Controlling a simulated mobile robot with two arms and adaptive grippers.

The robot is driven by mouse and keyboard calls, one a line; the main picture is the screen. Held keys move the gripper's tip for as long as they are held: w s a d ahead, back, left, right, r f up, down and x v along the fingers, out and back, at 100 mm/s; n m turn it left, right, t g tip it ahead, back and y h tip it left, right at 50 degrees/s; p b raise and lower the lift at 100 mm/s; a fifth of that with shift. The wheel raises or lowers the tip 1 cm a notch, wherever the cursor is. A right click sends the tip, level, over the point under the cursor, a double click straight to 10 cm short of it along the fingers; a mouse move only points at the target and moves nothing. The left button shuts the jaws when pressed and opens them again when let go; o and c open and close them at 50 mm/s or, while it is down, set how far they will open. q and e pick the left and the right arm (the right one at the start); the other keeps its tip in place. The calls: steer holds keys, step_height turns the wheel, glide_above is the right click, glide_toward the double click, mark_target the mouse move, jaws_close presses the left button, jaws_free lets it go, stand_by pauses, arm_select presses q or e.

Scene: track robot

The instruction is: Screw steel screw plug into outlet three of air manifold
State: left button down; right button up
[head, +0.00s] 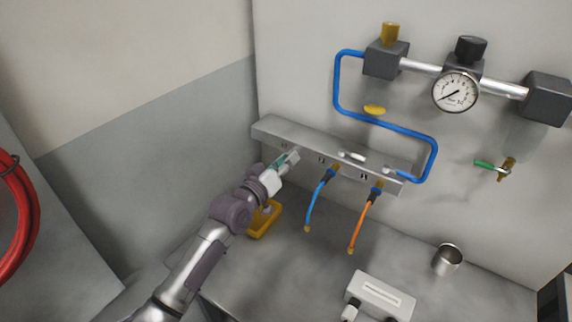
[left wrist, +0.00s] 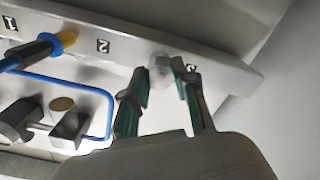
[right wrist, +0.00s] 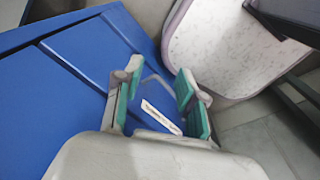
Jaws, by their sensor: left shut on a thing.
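The air manifold (head: 270,125) is a long grey bar on the wall; it also shows in the left wrist view (left wrist: 120,55). The digits 1, 2 and 3 mark its face there. My left gripper (head: 291,157) is at the bar's left end, by outlet three. In the left wrist view its green-padded fingers are shut on the small, pale grey steel screw plug (left wrist: 160,74), against the manifold beside the 3. The outlet's opening is hidden, so thread depth cannot be told. My right gripper (right wrist: 160,70) is open and empty, away from the manifold.
A blue hose (head: 316,200) and an orange hose (head: 363,221) hang from the manifold, right of my left gripper. A yellow tray (head: 266,221), a metal cup (head: 447,260) and a white box (head: 383,293) are on the bench. A gauge (head: 455,92) is above. Blue panels (right wrist: 60,90) lie below my right gripper.

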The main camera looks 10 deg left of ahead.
arm_select(q)
steer(key=shift+m, duration=0.4)
steer(key=m, duration=1.2)
steer(key=m, duration=1.2)
steer(key=shift+p, duration=0.35)
